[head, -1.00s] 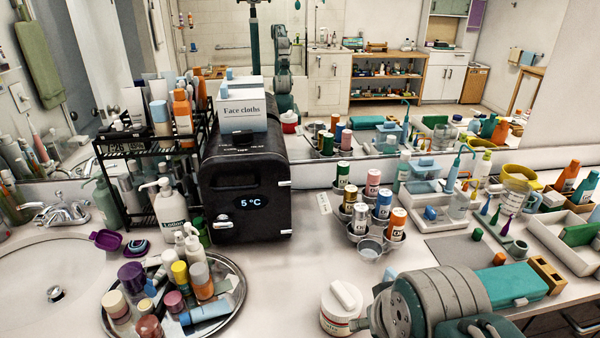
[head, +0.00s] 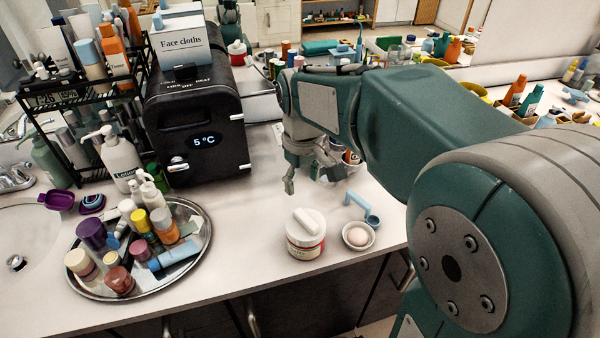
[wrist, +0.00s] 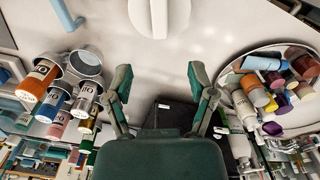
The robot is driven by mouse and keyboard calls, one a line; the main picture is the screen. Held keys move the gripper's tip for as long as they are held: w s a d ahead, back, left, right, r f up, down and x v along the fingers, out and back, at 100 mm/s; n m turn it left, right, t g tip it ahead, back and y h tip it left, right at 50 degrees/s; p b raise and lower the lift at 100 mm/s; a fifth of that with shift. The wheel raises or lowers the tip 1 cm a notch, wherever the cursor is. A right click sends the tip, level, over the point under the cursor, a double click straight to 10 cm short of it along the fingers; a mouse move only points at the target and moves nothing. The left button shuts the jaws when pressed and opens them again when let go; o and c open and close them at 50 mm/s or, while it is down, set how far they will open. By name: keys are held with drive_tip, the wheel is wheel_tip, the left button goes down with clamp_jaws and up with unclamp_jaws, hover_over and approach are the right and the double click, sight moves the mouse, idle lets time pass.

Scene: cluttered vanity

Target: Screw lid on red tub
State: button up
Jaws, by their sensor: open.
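The tub (head: 305,249), with red bands and a pale label, stands upright near the counter's front edge. A white lid (head: 306,224) with a raised bar handle sits on top of it; I cannot tell how tightly. In the wrist view the lid (wrist: 174,22) shows from above at the top edge and hides the tub below. My gripper (head: 303,180) is open and empty, pointing down behind the tub, apart from it. In the wrist view the fingers of my gripper (wrist: 160,84) are spread wide with bare counter between them.
A white bowl (head: 371,243) and a blue scoop (head: 372,220) are right of the tub. A round tray (head: 204,245) of bottles lies left. A black 5 °C box (head: 205,130) stands behind. A can carousel (wrist: 86,62) is beside my gripper. Counter between tray and tub is clear.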

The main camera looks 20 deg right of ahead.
sight(307, 213)
wheel_tip(307, 213, down, 11)
drive_tip(key=shift+r, duration=0.2)
idle(0.3)
clamp_jaws()
drive_tip(key=m, duration=0.4)
drive_tip(key=shift+d+m, duration=0.3)
drive_tip(key=m, duration=0.4)
drive_tip(key=shift+s+d+m, duration=0.1)
drive_tip(key=shift+d+m, duration=0.15)
drive_tip(key=shift+m, duration=0.05)
drive_tip(key=m, duration=0.4)
drive_tip(key=shift+s+d+m, duration=0.15)
drive_tip(key=shift+d+m, duration=0.05)
drive_tip(key=shift+m, duration=0.1)
